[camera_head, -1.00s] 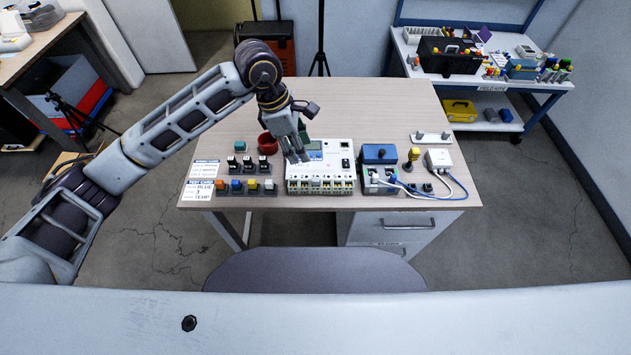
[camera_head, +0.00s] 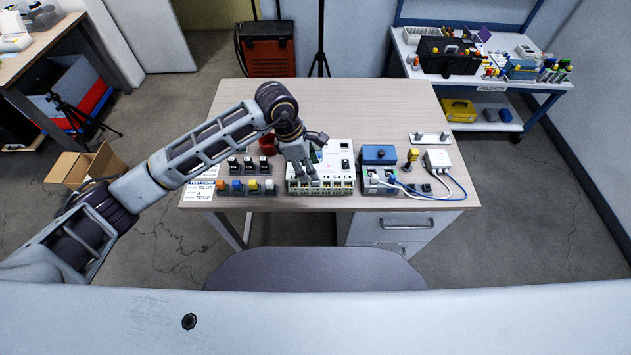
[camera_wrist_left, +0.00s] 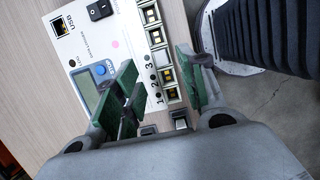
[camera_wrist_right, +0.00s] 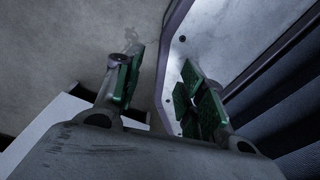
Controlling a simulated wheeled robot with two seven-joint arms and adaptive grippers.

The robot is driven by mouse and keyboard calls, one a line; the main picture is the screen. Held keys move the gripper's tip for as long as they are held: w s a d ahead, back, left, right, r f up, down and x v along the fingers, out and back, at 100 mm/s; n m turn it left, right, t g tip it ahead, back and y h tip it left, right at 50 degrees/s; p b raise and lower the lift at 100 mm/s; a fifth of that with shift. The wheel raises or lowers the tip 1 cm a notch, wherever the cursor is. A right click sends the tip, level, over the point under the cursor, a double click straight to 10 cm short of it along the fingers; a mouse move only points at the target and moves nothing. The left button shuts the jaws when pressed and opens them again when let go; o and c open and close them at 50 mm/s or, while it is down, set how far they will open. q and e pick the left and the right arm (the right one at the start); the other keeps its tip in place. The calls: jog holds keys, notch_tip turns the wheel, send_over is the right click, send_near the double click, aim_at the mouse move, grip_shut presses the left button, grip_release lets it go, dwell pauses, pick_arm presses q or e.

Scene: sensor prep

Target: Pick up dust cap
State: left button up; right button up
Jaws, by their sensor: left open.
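The white sensor unit (camera_head: 335,158) stands on the table, with a row of numbered ports along its front edge. In the left wrist view this unit (camera_wrist_left: 115,42) shows a pale grey insert (camera_wrist_left: 163,57) in one port near the number 3; it looks like the dust cap, but I cannot be sure. My left gripper (camera_head: 308,176) is over the unit's front edge. Its fingers (camera_wrist_left: 160,82) are apart, one on each side of the port row, with nothing visibly held. My right gripper (camera_wrist_right: 158,88) is open and empty, away from the table and outside the head view.
Colored blocks (camera_head: 252,187) and dark switches (camera_head: 249,164) stand left of the unit. A red cup (camera_head: 267,143) is behind them. A blue-topped box (camera_head: 379,155) and a white box with cables (camera_head: 438,160) stand right. The table's back is clear.

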aim_at(315, 183)
pick_arm(q)
jog(key=shift+f, duration=0.2)
pick_arm(e)
jog(key=shift+a, duration=0.2)
pick_arm(q)
jog(key=shift+d+f, duration=0.1)
jog(key=shift+p+x, duration=0.6)
jog(key=shift+x, duration=1.2)
jog(key=shift+s+d+f, duration=0.1)
jog(key=shift+d+f, duration=0.05)
jog(key=shift+f, duration=0.45)
pick_arm(e)
jog(key=shift+s+a+r, duration=0.2)
jog(key=shift+a+r, duration=0.45)
jog(key=shift+a, duration=0.15)
jog(key=shift+d, duration=0.1)
pick_arm(q)
jog(key=c, duration=0.8)
pick_arm(e)
jog(key=shift+d, duration=0.5)
